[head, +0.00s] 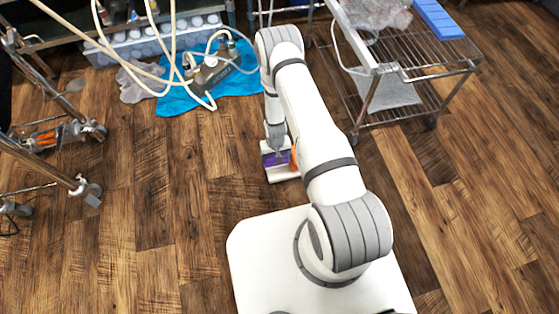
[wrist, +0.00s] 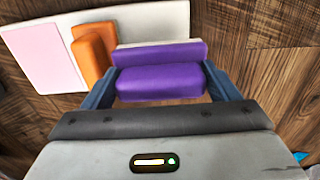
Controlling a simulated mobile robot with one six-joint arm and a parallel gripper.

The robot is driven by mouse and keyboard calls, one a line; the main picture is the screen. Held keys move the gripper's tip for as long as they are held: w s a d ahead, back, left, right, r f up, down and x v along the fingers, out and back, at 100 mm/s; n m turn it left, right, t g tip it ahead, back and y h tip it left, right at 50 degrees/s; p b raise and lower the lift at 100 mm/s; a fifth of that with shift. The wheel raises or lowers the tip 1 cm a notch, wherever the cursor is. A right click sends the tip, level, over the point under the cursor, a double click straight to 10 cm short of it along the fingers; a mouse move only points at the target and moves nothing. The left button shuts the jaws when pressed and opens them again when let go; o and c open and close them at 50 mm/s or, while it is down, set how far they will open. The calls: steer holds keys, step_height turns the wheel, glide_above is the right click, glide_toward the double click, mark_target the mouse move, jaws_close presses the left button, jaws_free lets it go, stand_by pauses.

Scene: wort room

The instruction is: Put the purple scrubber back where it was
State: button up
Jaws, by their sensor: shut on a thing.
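The purple scrubber (wrist: 160,84) sits between the two blue fingers of my gripper (wrist: 160,74) in the wrist view, which are shut on it. A purple and white strip (wrist: 160,52) shows just beyond it; I cannot tell whether it is part of the scrubber. In the head view the purple scrubber (head: 269,160) shows low at the end of my arm, by my gripper (head: 279,154). A white board (wrist: 222,20) lies just beyond it, with an orange block (wrist: 92,50) and a pink pad (wrist: 47,53). I cannot tell whether the scrubber touches the board.
The wooden floor (head: 180,220) is open to the left of my base. A wire rack cart (head: 415,95) stands at right. A blue cloth (head: 225,85) with hoses and a metal fitting lies at the back. A wheeled frame (head: 80,185) stands at left.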

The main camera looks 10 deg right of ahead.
steer(key=shift+f+b, duration=0.55)
steer(key=shift+f, duration=1.05)
steer(key=shift+f, duration=0.25)
steer(key=o, duration=0.7)
steer(key=shift+o, duration=0.2)
steer(key=shift+r, duration=0.2)
